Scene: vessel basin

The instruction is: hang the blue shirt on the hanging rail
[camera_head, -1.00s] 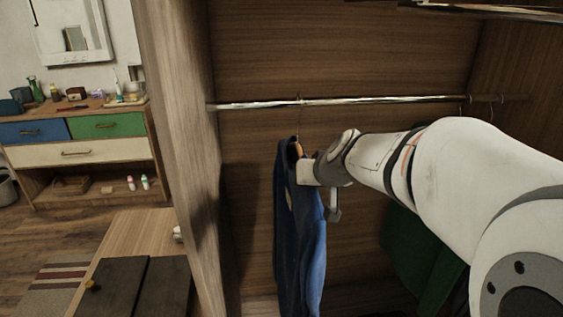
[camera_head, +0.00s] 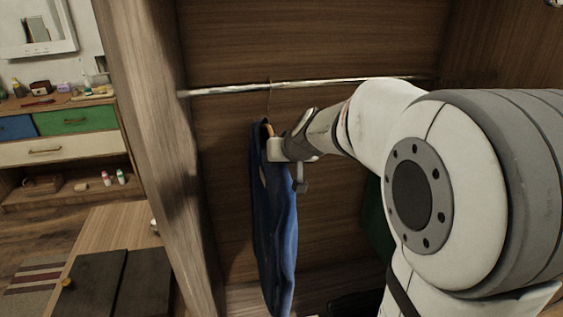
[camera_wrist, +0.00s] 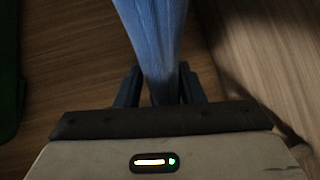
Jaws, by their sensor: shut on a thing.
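The blue shirt (camera_head: 273,215) hangs upright on a hanger (camera_head: 269,130) below the hanging rail (camera_head: 225,90), near its left part. The hanger's thin hook (camera_head: 269,98) reaches up to the rail; I cannot tell whether it rests over it or is only in front of it. My gripper (camera_head: 270,148) is at the top of the shirt, just below the rail. In the wrist view my gripper (camera_wrist: 160,92) has its two dark fingers on both sides of the blue cloth (camera_wrist: 157,45), shut on it.
A wooden wardrobe side panel (camera_head: 160,150) stands close left of the shirt. A green garment (camera_head: 375,222) hangs to the right, mostly hidden behind my arm. A drawer chest (camera_head: 60,150) and a low bench (camera_head: 115,232) are outside the wardrobe at left.

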